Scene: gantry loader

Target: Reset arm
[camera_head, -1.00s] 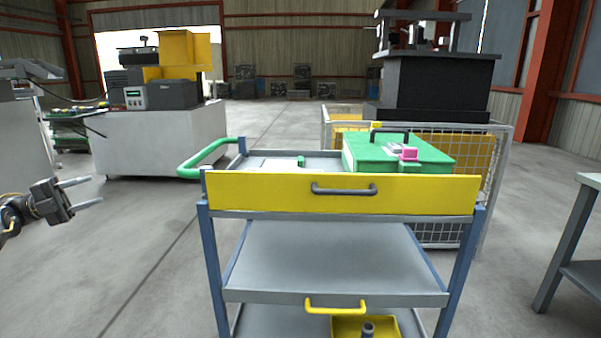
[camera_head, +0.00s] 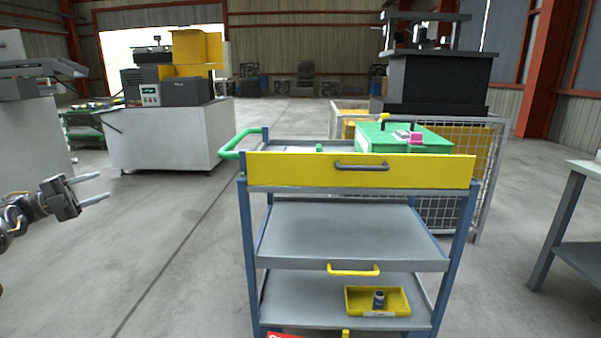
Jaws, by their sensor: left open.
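My left gripper (camera_head: 92,188) shows at the left edge of the head view. Its two fingers are apart and point right, with nothing between them. It hangs over open floor, well to the left of the trolley and apart from it. My right gripper is not in the frame.
A blue-framed trolley (camera_head: 350,228) with a yellow drawer front (camera_head: 362,171) stands ahead. A green case (camera_head: 404,139) sits on top and a yellow bin (camera_head: 377,301) on the lower shelf. A grey table (camera_head: 572,225) is at right. Floor between gripper and trolley is clear.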

